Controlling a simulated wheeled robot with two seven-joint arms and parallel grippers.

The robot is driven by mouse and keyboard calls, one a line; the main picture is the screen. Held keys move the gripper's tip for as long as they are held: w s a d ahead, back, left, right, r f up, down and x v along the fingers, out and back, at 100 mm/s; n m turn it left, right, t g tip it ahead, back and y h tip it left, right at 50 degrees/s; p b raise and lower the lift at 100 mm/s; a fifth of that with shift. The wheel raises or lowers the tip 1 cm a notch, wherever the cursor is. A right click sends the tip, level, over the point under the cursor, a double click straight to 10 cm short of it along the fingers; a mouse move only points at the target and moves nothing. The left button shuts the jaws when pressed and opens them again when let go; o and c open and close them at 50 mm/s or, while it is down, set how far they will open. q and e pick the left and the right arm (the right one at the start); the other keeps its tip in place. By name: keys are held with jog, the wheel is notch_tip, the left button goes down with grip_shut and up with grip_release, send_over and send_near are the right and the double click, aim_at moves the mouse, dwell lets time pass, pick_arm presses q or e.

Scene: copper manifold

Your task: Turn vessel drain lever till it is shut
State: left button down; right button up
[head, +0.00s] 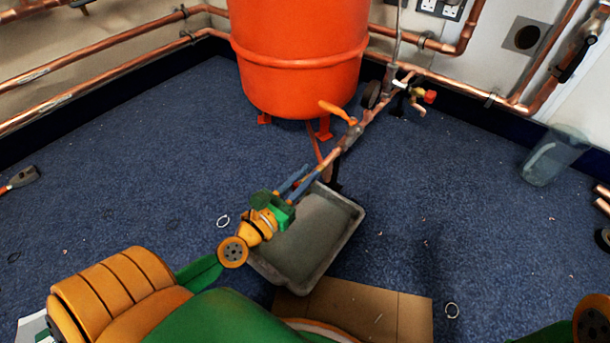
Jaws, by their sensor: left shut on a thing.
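The orange-red vessel (298,60) stands at the back wall. An orange lever (338,112) sits on a valve in the copper drain pipe (328,164), right of the vessel's foot. The lever points up and left, roughly crosswise to the pipe. My left gripper (306,182) reaches up from the lower left. Its blue-grey fingers are shut around the lower end of the drain pipe, below the lever and apart from it. The exact contact is small and partly hidden by the fingers. My right gripper is out of view.
A grey tray (352,214) lies under the pipe end, with cardboard (375,312) in front. A red-handled valve (428,96) is near the wall. A clear jug (553,157) stands right, a hammer (22,178) lies left. Blue carpet is mostly free, with scattered rings.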

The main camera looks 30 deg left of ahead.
pick_arm(q)
jog(key=shift+s+d+f+m+p, duration=0.1)
jog(key=shift+d+f+m+p, duration=0.65)
jog(key=shift+m, duration=2.25)
jog(key=shift+w+d+f+m+p, duration=0.15)
jog(key=shift+m+p, duration=1.1)
jog(key=shift+m, duration=1.75)
jog(key=shift+s+d+f+m+p, duration=0.15)
jog(key=shift+d+f+m+p, duration=0.6)
jog(key=shift+m, duration=2.25)
jog(key=shift+a+r, duration=0.25)
jog(key=shift+a, duration=0.1)
jog(key=c, duration=0.9)
grip_release()
jog(key=shift+o, duration=0.3)
